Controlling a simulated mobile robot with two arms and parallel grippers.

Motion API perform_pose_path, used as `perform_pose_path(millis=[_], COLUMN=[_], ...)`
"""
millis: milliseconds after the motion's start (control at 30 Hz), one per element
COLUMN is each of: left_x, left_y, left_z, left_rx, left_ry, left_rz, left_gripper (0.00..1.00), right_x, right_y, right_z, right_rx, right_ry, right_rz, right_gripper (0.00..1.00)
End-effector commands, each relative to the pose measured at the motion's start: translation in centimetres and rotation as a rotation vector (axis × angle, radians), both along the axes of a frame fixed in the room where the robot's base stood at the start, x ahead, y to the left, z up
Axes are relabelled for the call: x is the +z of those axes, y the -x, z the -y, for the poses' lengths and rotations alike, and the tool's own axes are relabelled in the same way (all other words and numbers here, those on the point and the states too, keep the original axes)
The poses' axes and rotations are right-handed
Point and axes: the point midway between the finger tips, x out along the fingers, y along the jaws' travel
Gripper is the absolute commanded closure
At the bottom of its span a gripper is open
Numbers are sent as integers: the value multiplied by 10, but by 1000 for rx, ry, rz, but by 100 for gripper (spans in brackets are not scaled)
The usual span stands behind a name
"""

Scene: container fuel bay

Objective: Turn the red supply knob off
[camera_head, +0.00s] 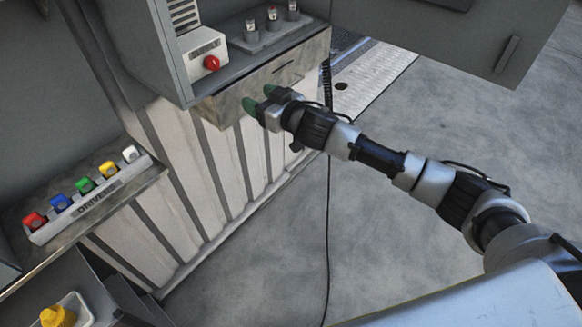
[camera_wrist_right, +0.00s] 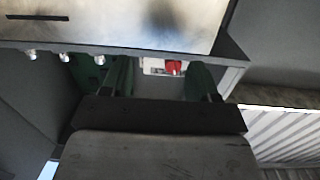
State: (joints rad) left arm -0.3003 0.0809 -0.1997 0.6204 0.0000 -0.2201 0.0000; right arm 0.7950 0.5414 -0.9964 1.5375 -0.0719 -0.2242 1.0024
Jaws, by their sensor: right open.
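The red supply knob (camera_head: 211,62) sits on a white plate (camera_head: 206,50) on the grey cabinet at the top of the head view. In the right wrist view the red knob (camera_wrist_right: 174,67) shows between the two fingers, some way beyond them. My right gripper (camera_head: 259,98) is open and empty. It is below and to the right of the knob in the head view, near the front edge of the shelf, apart from the knob. The knob's exact setting is too small to read. My left gripper is not in view.
A tray with several small silver-topped items (camera_head: 272,32) stands on the metal shelf (camera_head: 262,75) right of the knob. A labelled rack (camera_head: 88,200) of coloured knobs is at lower left, with a yellow item (camera_head: 58,316) below. A black cable (camera_head: 328,220) hangs down. Open floor lies at right.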

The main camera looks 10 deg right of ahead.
Motion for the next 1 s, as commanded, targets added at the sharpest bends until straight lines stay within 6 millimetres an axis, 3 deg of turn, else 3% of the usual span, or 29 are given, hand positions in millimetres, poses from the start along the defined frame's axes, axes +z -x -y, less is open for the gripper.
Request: perform_pose_path(millis=[467, 1000], left_x=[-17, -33], left_y=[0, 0], left_z=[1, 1], left_rx=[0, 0], left_ry=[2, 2], left_rz=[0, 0], left_gripper=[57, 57], right_x=[-95, -196], right_y=[-5, 8], right_z=[26, 54], right_rx=[-101, -193], right_ry=[47, 108], right_rz=[-93, -208], right_gripper=[40, 40])
